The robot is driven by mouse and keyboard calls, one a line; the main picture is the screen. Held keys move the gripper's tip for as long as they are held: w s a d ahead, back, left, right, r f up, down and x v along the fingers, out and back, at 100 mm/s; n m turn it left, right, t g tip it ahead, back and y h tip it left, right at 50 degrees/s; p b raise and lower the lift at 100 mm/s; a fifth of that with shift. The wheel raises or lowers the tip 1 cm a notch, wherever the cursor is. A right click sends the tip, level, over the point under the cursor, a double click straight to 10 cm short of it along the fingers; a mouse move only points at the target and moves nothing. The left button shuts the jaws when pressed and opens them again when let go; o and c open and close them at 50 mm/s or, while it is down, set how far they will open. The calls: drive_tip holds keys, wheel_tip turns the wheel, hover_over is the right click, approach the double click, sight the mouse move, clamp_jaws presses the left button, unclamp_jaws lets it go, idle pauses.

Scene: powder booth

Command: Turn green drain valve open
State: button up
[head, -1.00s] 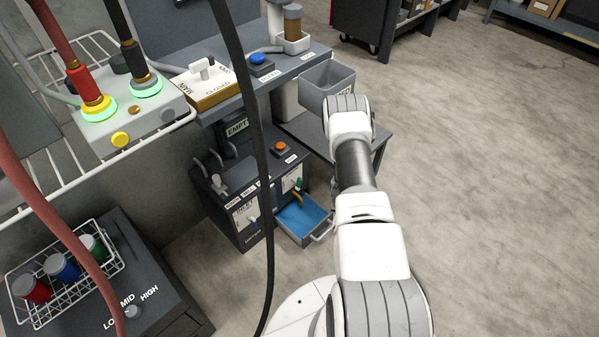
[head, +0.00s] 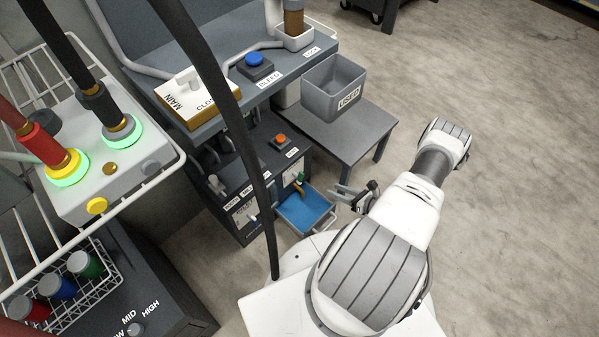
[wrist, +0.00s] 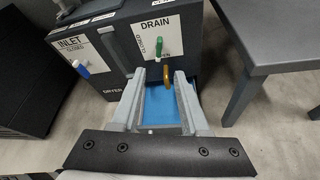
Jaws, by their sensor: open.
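The green drain valve handle (wrist: 162,45) stands upright on the white DRAIN label (wrist: 152,42) of the dark dryer box (wrist: 112,85), alongside the word CLOSED. It is small in the head view (head: 298,178). A brass spout (wrist: 167,80) sticks out just below it. My gripper (wrist: 160,74) is open and empty, with its two fingers pointing at the dryer front, below and short of the green handle. In the head view my gripper (head: 352,196) is to the right of the dryer and its blue tray. I see no contact with the handle.
A pull-out tray with a blue bottom (head: 305,212) lies under the spout. A blue inlet handle (wrist: 81,68) is at the left. A low grey table (head: 345,140) bearing a USED bin (head: 335,88) stands close to the right. Open floor (head: 510,150) lies farther right.

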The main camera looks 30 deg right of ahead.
sight(301, 177)
drive_tip(key=b+x, duration=0.4)
drive_tip(key=x, duration=1.3)
drive_tip(key=shift+b, duration=0.4)
clamp_jaws()
